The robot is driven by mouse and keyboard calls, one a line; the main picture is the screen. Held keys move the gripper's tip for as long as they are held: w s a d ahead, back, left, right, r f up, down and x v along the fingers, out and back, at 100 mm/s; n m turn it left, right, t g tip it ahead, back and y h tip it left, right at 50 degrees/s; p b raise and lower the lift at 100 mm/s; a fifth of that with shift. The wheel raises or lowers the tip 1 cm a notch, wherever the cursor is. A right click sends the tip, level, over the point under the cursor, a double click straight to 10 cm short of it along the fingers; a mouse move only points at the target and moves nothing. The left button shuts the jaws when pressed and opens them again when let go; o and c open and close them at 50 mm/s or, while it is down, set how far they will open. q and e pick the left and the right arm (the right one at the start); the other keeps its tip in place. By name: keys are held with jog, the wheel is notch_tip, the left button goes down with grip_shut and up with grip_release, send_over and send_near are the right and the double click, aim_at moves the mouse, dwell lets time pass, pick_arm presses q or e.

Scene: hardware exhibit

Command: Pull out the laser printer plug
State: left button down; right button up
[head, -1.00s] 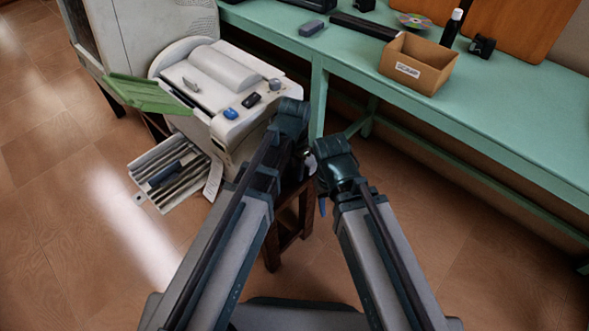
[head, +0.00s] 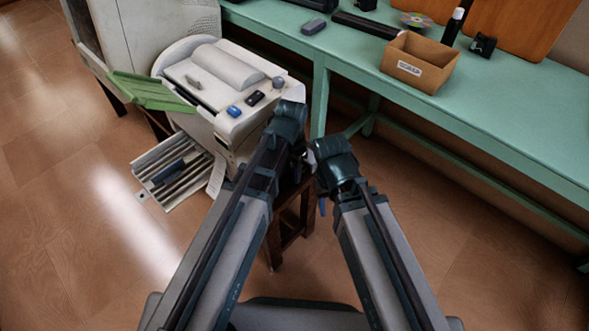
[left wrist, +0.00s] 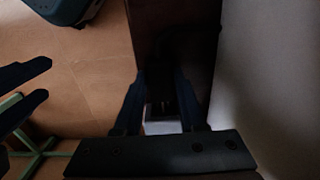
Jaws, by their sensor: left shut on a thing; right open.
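The white laser printer (head: 205,80) stands at the back left on a dark wooden stool (head: 293,222), with a green flap open at its side. My left gripper (left wrist: 161,82) is at the printer's near right side, hidden behind its own wrist in the head view. In the left wrist view its fingers are shut on a dark, dim block with a pale part, seemingly the plug (left wrist: 163,104). Whether the plug is still seated cannot be told. My right gripper (left wrist: 28,88) is open and empty, close beside the left one; a blue finger shows in the head view (head: 322,207).
A green workbench (head: 505,120) runs along the right, with a cardboard scrap box (head: 418,68) on it. A slatted paper tray (head: 180,172) juts out from the printer over the floor. The floor at left and front right is clear.

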aim_at(289, 177)
pick_arm(q)
jog(key=shift+s+a, duration=0.45)
jog(key=shift+s, duration=0.15)
jog(key=shift+c, duration=2.4)
grip_release()
jog(key=shift+r, duration=0.15)
jog(key=shift+w+r+p, duration=0.1)
jog(key=shift+r+p, duration=0.5)
jog(key=shift+p, duration=0.15)
notch_tip(289, 177, up, 12)
jog(key=p, duration=1.2)
jog(key=shift+r, duration=0.2)
